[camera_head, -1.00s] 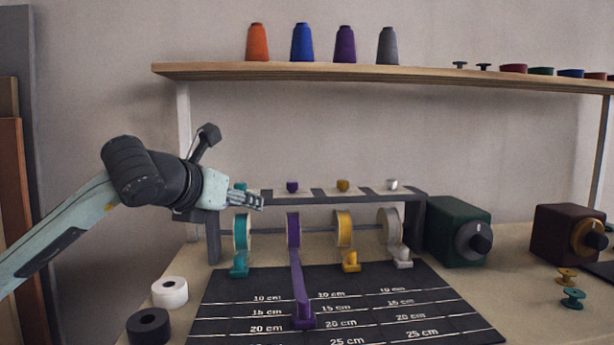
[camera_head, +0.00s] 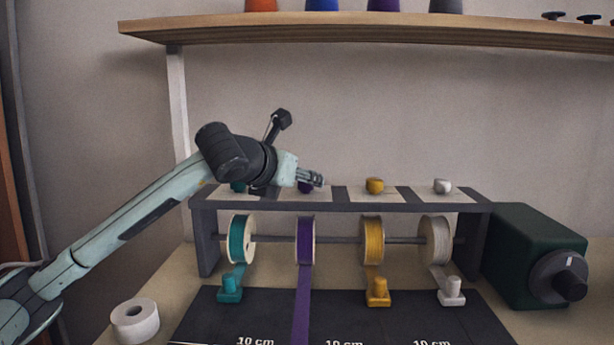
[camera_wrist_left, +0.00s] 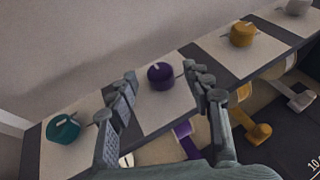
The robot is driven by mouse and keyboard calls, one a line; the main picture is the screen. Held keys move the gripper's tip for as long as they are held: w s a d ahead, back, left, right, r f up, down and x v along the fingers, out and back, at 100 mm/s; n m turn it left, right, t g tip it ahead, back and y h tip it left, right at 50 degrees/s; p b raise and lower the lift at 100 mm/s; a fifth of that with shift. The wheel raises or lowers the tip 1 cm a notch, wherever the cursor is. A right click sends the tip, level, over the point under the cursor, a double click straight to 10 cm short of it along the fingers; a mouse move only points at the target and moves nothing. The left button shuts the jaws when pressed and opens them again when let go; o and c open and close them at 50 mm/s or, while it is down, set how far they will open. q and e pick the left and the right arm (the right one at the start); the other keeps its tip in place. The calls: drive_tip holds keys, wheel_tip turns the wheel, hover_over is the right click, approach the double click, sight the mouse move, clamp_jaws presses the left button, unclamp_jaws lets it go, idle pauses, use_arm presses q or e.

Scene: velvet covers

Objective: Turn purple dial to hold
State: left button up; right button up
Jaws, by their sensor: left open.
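The purple dial (camera_wrist_left: 161,76) is a small round knob with a light pointer mark, on a pale plate on top of the dark rack (camera_head: 413,207). In the left wrist view it sits between and just beyond the two fingers of my left gripper (camera_wrist_left: 163,92), which is open and does not touch it visibly. In the head view my left gripper (camera_head: 318,180) is over the purple dial and mostly hides it. The purple ribbon spool (camera_head: 305,241) hangs below, with its purple ribbon (camera_head: 302,300) running down over the mat. My right gripper is out of view.
A teal dial (camera_wrist_left: 63,129), a yellow dial (camera_wrist_left: 243,34) and a white dial (camera_head: 442,186) share the rack top. A green box with a knob (camera_head: 538,257) stands right. A wooden shelf (camera_head: 400,32) crosses above. A white roll (camera_head: 135,320) lies front left.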

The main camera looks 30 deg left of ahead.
use_arm(q)
drive_tip(key=shift+x, duration=1.6)
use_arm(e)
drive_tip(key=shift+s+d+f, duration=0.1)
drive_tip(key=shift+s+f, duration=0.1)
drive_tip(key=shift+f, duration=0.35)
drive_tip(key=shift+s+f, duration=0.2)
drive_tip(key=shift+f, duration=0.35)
use_arm(q)
drive_tip(key=shift+c, duration=0.6)
clamp_jaws()
